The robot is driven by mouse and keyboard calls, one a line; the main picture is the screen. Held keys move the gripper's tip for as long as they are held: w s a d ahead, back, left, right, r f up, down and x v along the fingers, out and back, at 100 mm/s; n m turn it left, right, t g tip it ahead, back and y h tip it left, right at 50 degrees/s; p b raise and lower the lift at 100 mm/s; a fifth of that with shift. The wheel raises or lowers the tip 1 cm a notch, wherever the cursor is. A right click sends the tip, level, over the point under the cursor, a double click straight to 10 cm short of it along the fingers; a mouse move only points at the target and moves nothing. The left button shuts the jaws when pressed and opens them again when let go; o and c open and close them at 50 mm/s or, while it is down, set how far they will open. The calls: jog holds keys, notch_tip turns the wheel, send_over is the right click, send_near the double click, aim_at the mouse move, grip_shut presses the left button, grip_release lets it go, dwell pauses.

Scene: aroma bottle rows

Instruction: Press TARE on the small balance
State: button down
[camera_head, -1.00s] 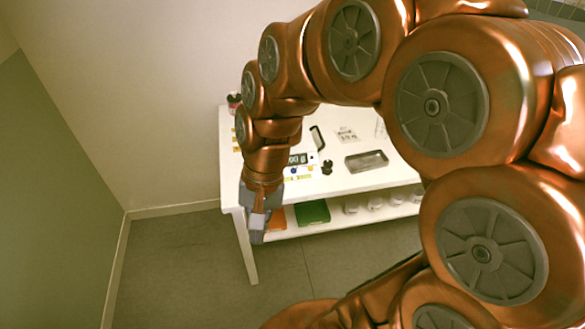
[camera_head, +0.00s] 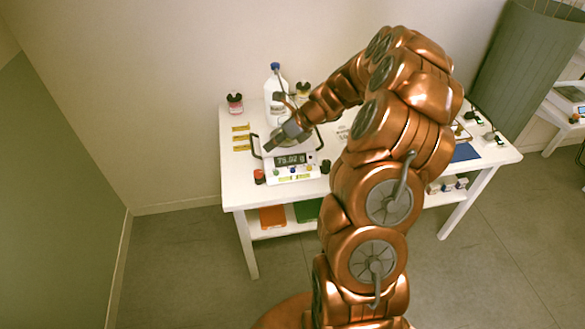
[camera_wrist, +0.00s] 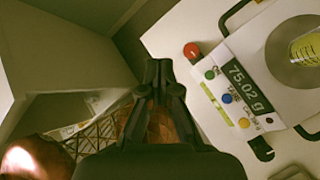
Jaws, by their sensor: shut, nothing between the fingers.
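The small balance (camera_head: 291,172) stands on the white table, and its lit display (camera_wrist: 245,88) reads 75.02 g in the wrist view. Its front panel carries a green button (camera_wrist: 210,75), a blue button (camera_wrist: 227,98) and a yellow button (camera_wrist: 244,123); the small labels are hard to read. A vessel with yellow liquid (camera_wrist: 305,46) sits on the pan, partly cut off by the picture's edge. My gripper (camera_head: 268,147) is shut and empty. It shows over the balance's left part in the head view. In the wrist view its fingertips (camera_wrist: 158,68) appear left of the button panel, apart from it.
A red-topped item (camera_wrist: 191,51) stands close by the balance's front corner. Black handles (camera_wrist: 262,150) flank the balance. A blue-capped bottle (camera_head: 275,88) and a dark-capped jar (camera_head: 235,103) stand behind. Orange (camera_head: 272,216) and green items lie on the lower shelf.

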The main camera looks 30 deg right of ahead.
jog(key=d+f+m, duration=0.2)
jog(key=d, duration=0.2)
jog(key=w+d+f+m+t+h, duration=0.1)
jog(key=d+f+m, duration=0.1)
jog(key=d+m, duration=0.1)
jog(key=shift+d+f+m+t, duration=0.15)
jog(key=shift+d+m+t, duration=0.15)
jog(key=shift+d, duration=0.6)
jog(key=shift+f, duration=0.1)
jog(key=b, duration=0.7)
send_over(295, 170)
notch_tip(295, 170, down, 6)
jog(key=shift+w+f, duration=0.1)
jog(key=shift+f, duration=1.15)
jog(key=shift+f+p, duration=0.75)
jog(key=shift+f, duration=0.1)
jog(key=shift+r, duration=0.1)
jog(key=shift+r+p, duration=0.75)
jog(key=shift+p, duration=0.3)
jog(key=shift+r, duration=0.1)
